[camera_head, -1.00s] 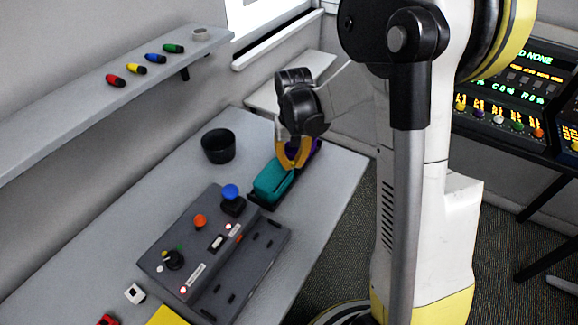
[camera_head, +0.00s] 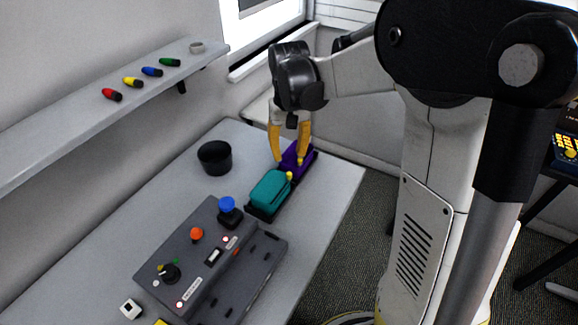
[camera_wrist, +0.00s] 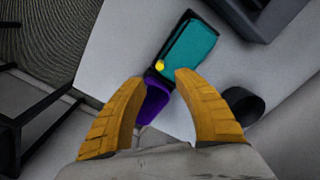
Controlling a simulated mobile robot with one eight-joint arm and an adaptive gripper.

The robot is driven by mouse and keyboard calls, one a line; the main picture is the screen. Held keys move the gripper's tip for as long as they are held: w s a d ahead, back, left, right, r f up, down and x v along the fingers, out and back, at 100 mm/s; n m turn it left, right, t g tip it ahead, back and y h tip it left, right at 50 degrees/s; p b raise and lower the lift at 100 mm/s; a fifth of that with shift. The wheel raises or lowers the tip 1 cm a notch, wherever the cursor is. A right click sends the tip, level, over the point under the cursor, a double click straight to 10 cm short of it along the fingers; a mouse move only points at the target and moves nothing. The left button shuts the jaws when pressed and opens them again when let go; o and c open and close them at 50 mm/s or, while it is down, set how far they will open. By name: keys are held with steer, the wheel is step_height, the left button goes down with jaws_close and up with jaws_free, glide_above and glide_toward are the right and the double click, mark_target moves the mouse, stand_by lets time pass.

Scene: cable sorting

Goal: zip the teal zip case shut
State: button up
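The teal zip case (camera_head: 270,188) lies in a dark tray (camera_head: 252,212) on the table. A small yellow piece (camera_head: 289,175), probably the zip pull, is at its end nearest the purple case. In the wrist view the teal case (camera_wrist: 191,48) lies beyond my fingertips, with the yellow piece (camera_wrist: 159,65) just ahead of the gap between them. A purple case (camera_head: 297,152) sits beside it in the tray, partly hidden by my fingers. My gripper (camera_head: 290,161) is open, its yellow fingers apart, over the purple case. Whether they touch it is unclear.
A black cup (camera_head: 214,157) stands left of the tray. A grey control panel (camera_head: 205,250) with a blue button (camera_head: 227,205) lies close to the teal case's near end. A wall shelf (camera_head: 60,140) holds several coloured items. Table between cup and panel is clear.

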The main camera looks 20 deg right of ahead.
steer(key=shift+r, duration=1.75)
steer(key=s+a+r+n+t, duration=0.1)
steer(key=s+a+t, duration=0.2)
steer(key=s, duration=0.5)
steer(key=s+a+r+t, duration=0.2)
steer(key=s+a+t, duration=0.1)
steer(key=s, duration=0.6)
steer(key=shift+r+n+t, duration=0.2)
steer(key=shift+n+t, duration=0.2)
steer(key=shift+t, duration=0.2)
